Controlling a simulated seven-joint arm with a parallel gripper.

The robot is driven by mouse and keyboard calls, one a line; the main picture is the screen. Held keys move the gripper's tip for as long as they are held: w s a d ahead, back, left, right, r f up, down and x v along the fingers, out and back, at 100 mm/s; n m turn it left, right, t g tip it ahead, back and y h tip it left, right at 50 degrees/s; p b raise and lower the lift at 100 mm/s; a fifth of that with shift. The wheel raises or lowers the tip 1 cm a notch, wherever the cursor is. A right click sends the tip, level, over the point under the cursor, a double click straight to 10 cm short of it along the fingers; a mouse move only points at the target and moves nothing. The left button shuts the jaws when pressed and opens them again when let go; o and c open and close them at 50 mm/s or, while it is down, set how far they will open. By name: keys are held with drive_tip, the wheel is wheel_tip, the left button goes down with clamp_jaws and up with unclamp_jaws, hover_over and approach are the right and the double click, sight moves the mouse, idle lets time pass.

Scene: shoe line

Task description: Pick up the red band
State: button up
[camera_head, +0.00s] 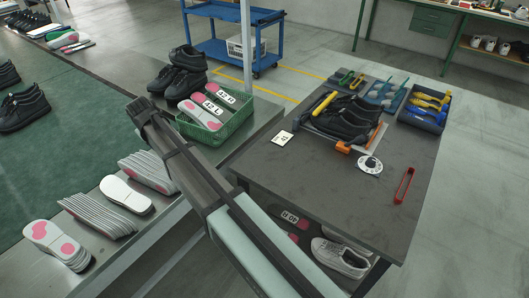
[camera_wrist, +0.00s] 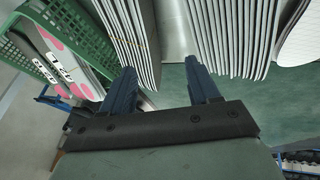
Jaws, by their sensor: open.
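The red band (camera_head: 404,186), a narrow closed loop, lies on the right part of the dark table (camera_head: 330,189) in the head view. Nothing touches it there. It does not show in the wrist view. My gripper (camera_wrist: 160,66) has its two dark fingers apart with nothing held between them. It is over the line side near the insole stacks, well to the left of the band. My arm crosses the middle of the head view, and the fingertips cannot be made out there.
White insole stacks (camera_head: 100,212) stand along the line's metal edge, also near my fingers in the wrist view (camera_wrist: 235,35). A green crate (camera_head: 240,128) holds labelled insoles.

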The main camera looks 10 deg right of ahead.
drive_tip(key=w+d+m+g+h, duration=0.1)
drive_tip(key=w+d+m, duration=0.15)
drive_tip(key=d, duration=0.95)
drive_tip(key=w+d+m, duration=0.2)
drive_tip(key=w+d, duration=0.1)
drive_tip(key=d, duration=1)
drive_tip(key=s+d+m+g+h, duration=0.1)
drive_tip(key=s+d+m, duration=0.1)
drive_tip(key=d, duration=1.1)
drive_tip(key=s+d+m+g, duration=0.1)
drive_tip(key=s+d+m, duration=0.15)
drive_tip(key=d, duration=1.05)
drive_tip(key=m+g+y, duration=0.2)
drive_tip(key=m, duration=0.6)
hover_over(404, 185)
drive_tip(key=f, duration=0.6)
drive_tip(key=shift+s+d+f, duration=0.1)
drive_tip(key=shift+s, duration=0.2)
drive_tip(key=shift+w+f, duration=0.2)
drive_tip(key=shift+f, duration=2.5)
drive_tip(key=shift+c, duration=0.4)
